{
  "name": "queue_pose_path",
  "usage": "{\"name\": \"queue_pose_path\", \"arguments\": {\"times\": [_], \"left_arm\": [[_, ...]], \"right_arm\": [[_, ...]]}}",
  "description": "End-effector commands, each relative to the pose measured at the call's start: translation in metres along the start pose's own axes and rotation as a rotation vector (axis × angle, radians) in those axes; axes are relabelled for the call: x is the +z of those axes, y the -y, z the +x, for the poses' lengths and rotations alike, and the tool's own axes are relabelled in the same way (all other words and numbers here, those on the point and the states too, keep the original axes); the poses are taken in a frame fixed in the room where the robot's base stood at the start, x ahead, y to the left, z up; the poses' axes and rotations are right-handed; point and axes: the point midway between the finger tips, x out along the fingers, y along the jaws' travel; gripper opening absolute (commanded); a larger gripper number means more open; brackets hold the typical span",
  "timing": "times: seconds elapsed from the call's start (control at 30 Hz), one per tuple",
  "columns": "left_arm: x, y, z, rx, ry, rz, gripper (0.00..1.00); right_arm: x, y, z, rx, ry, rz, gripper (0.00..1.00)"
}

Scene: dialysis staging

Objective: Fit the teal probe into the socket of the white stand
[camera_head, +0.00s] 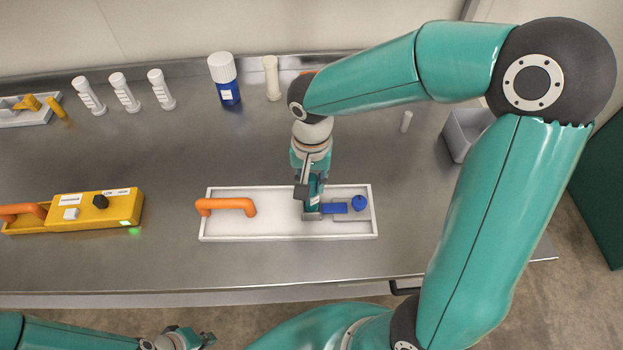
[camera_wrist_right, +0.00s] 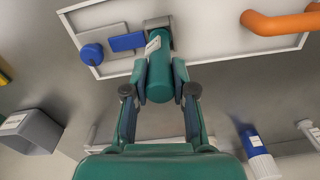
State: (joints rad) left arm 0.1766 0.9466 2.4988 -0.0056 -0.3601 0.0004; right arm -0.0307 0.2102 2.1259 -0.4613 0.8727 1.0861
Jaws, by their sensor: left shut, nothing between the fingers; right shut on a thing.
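The teal probe (camera_wrist_right: 160,78), with a white label, is between the fingers of my right gripper (camera_wrist_right: 160,90). My right gripper is shut on it and also shows in the head view (camera_head: 313,192), over the white stand (camera_head: 272,232). The stand is a low, flat white tray with a raised rim. The probe's far end meets a grey block (camera_wrist_right: 158,26) on the stand, beside a blue bar (camera_wrist_right: 126,42). I cannot tell whether the end is inside a socket or only touching. My left gripper (camera_head: 190,338) is shut and empty at the bottom left, off the bench.
The stand carries an orange handle (camera_head: 226,205) and a blue knob (camera_head: 359,203). A yellow box (camera_head: 97,212) lies to the left. White tubes (camera_head: 124,92), a blue bottle (camera_head: 228,92) and a cream cylinder (camera_head: 271,78) stand behind. A grey bin (camera_head: 462,132) is at the right.

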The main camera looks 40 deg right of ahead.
Motion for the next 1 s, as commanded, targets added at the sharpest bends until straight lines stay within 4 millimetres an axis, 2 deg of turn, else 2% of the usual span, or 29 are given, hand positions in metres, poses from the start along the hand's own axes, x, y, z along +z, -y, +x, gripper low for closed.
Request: {"name": "queue_pose_path", "arguments": {"times": [0.53,1.0], "left_arm": [[0.000,0.001,0.004,0.000,0.000,0.000,0.00],[0.000,0.005,0.014,0.000,0.000,0.000,0.00]], "right_arm": [[0.000,0.000,0.001,0.000,0.000,0.000,0.00],[0.000,0.000,0.012,0.000,0.000,0.000,0.00]]}}
